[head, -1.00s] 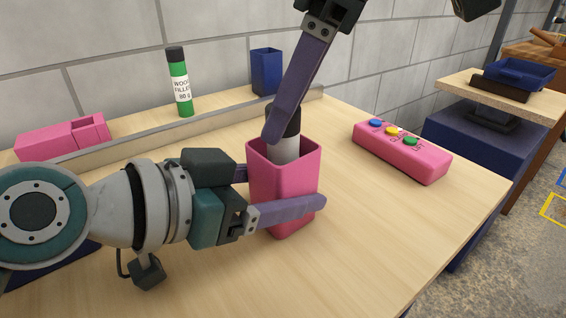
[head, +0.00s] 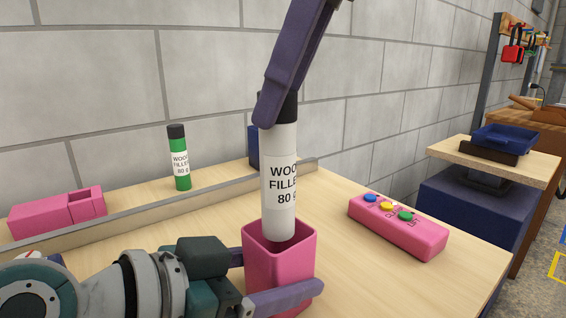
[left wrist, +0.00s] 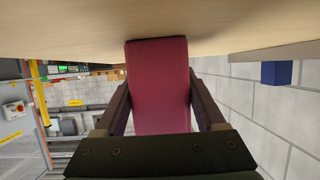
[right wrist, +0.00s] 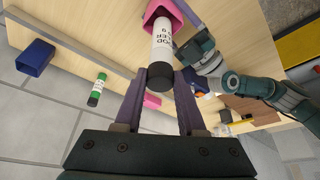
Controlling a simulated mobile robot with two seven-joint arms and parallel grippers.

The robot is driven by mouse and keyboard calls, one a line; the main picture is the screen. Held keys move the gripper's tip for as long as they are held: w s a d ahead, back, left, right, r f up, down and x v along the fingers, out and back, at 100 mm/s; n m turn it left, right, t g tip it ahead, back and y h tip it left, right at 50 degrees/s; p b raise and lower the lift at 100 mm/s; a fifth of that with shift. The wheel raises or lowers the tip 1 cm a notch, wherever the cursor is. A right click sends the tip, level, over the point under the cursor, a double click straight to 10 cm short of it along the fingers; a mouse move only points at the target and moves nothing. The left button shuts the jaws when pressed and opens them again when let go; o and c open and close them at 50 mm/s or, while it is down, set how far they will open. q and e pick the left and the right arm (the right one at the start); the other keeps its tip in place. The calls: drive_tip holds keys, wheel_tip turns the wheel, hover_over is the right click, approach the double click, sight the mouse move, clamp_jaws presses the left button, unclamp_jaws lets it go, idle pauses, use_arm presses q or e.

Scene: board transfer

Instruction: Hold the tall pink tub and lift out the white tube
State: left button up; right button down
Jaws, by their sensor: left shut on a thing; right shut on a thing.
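The tall pink tub (head: 278,262) stands on the wooden table, and it fills the middle of the left wrist view (left wrist: 158,90). My left gripper (head: 285,298) is shut on the tub's sides, one finger along its front. The white tube (head: 280,185), with a black cap and a "WOOD FILLER 80 g" label, is upright above the tub. Its lower end is at about the tub's mouth, just inside the rim. My right gripper (head: 275,105) is shut on the tube at its black cap. In the right wrist view the cap (right wrist: 157,88) sits between the fingertips.
A green tube (head: 181,165) and a blue tub (head: 254,147) stand behind a low metal rail (head: 215,190). A pink box with coloured buttons (head: 398,228) lies right of the tub. Table between is clear.

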wheel_tip(320, 180, up, 9)
drive_tip(key=shift+f, duration=0.1)
use_arm(q)
drive_tip(key=o, duration=1.3)
